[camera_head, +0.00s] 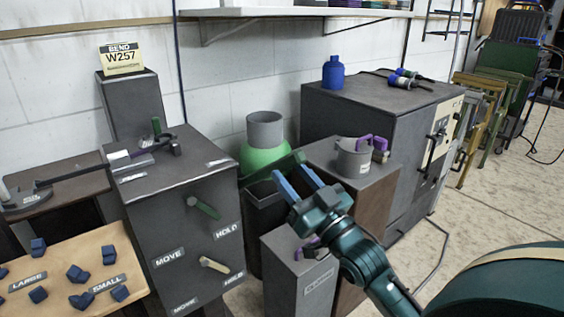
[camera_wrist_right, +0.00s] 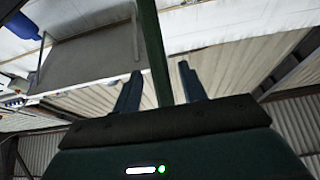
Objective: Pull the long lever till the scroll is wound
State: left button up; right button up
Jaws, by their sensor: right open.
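A long dark green bar (camera_head: 272,170), which looks like the long lever, slants up to the right above a dark open-topped bin. My right gripper (camera_head: 294,178) is open, with its two blue fingers pointing up at the bar. In the right wrist view the green bar (camera_wrist_right: 154,50) runs between the two spread fingers (camera_wrist_right: 160,88). I cannot tell whether either finger touches it. I cannot make out a scroll in either view. My left gripper is not in view.
A dark cabinet (camera_head: 175,230) with handles and MOVE and HOLD labels stands at left. A grey pot (camera_head: 354,158) sits on a box right of my gripper. A larger cabinet (camera_head: 345,112) stands behind. Open floor (camera_head: 490,205) lies to the right.

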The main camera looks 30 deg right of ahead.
aim_at(282, 163)
jog(key=shift+x, duration=2.1)
grip_shut()
